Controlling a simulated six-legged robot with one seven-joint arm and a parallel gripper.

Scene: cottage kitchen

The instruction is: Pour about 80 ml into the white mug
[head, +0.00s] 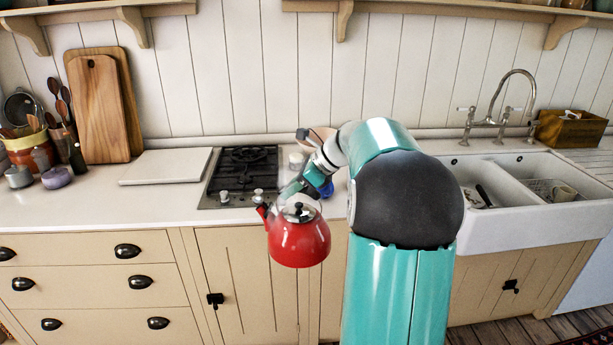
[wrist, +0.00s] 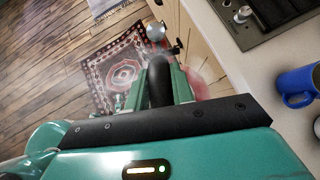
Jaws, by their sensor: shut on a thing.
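My gripper (head: 298,193) is shut on the black handle (wrist: 160,82) of a red kettle (head: 300,242). In the head view the kettle hangs roughly upright in front of the cabinet doors, with its spout to the left. Its red body (wrist: 201,88) shows blurred in the wrist view. A small white object (head: 296,160) stands right of the hob, partly behind my arm. I cannot tell for sure that it is the white mug. A whitish shape (wrist: 317,127) is cut off at the wrist view's right edge.
A blue mug (wrist: 297,84) stands on the counter, mostly hidden by my gripper in the head view. The hob (head: 243,172) is left of it. A white board (head: 166,166) lies further left.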

